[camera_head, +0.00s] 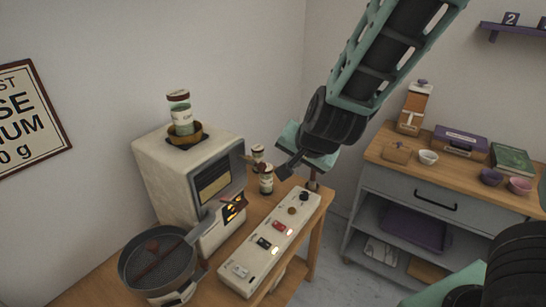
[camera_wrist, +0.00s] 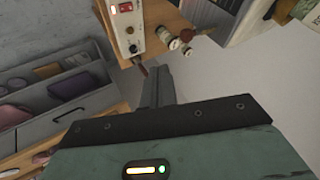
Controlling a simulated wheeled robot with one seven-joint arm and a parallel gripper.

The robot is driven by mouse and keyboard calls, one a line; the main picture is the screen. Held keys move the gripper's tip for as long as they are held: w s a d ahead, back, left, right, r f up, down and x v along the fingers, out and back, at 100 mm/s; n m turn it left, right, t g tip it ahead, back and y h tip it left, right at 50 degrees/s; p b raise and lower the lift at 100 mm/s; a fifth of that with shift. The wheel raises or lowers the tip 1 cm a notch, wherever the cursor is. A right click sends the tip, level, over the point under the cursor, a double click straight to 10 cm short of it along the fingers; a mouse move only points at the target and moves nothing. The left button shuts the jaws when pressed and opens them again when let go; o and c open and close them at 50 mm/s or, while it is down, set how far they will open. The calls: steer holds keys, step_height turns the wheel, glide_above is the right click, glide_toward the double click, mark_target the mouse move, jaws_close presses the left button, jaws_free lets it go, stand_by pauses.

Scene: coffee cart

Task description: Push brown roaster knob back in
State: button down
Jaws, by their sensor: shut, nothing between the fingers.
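A small brown knob (camera_head: 292,211) is on the white control panel, near its far end, beside a black knob (camera_head: 304,196). The brown knob also shows in the wrist view (camera_wrist: 130,30). I cannot tell how far it stands out. My gripper (camera_head: 285,172) is shut and empty, above the table beyond the panel's far end.
The control panel (camera_head: 245,272) has red and dark switches and small lights. Small labelled jars (camera_head: 266,180) stand behind the gripper. A dark pan (camera_head: 140,262) is at front left. A grey cabinet (camera_head: 430,177) stands to the right, across a floor gap.

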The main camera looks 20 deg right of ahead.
mark_target(259, 166)
steer(key=shift+f, duration=0.1)
steer(key=w+a+f, duration=0.2)
steer(key=w+f, duration=0.5)
steer(key=w, duration=0.2)
steer(key=shift+a+f+b, duration=0.3)
steer(key=shift+f, duration=0.05)
steer(key=shift+w, duration=0.1)
steer(key=w+a+p, duration=0.3)
steer(key=w, duration=0.2)
steer(key=shift+a+p, duration=0.3)
stand_by(0.3)
